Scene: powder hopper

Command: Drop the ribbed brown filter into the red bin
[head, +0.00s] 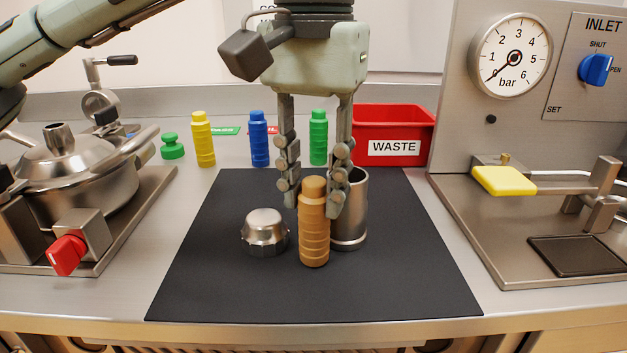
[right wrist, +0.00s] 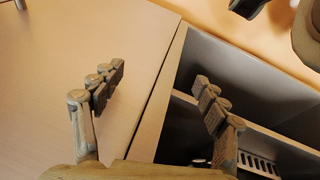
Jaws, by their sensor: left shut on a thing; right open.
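The ribbed brown filter (head: 314,238) stands upright on or just above the black mat (head: 220,285) in the head view. My left gripper (head: 314,195) comes down from above with its fingers on either side of the filter's top and is shut on it.
A steel cup (head: 352,225) stands right behind the filter, and a steel cap (head: 265,232) lies to its left. Yellow (head: 203,140), blue (head: 258,140) and green (head: 318,140) ribbed filters stand at the back. A steel hopper (head: 75,180) is left; a gauge panel (head: 550,90) is right.

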